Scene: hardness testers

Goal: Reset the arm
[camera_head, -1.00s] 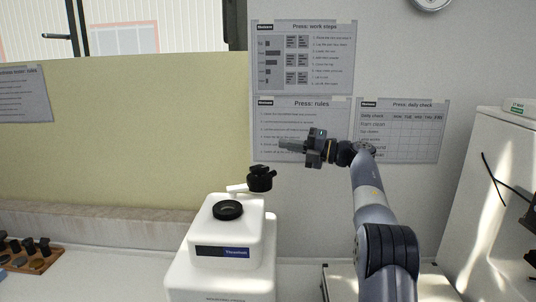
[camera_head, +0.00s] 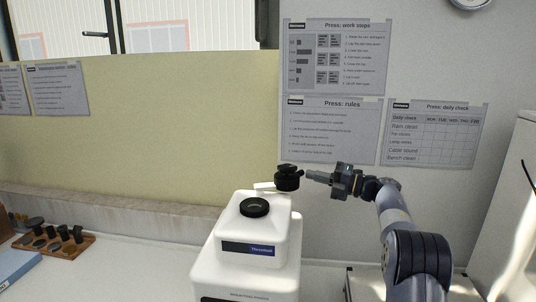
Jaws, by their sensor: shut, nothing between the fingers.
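My arm reaches up from the lower right. My gripper (camera_head: 314,175) points left, its fingers together and empty. Its tips are in line with the black knob (camera_head: 288,178) on the white press, with little or no gap in the picture; I cannot tell whether they touch. The white press (camera_head: 247,270) stands below and left of my gripper, with a black ring (camera_head: 254,207) on its top and a dark label on its front.
A wooden rack (camera_head: 70,248) with several dark pieces is on the bench at the left, beside a blue box (camera_head: 14,266). A white cabinet (camera_head: 512,240) stands at the right. Paper sheets (camera_head: 335,130) hang on the wall behind. Bench between rack and press is clear.

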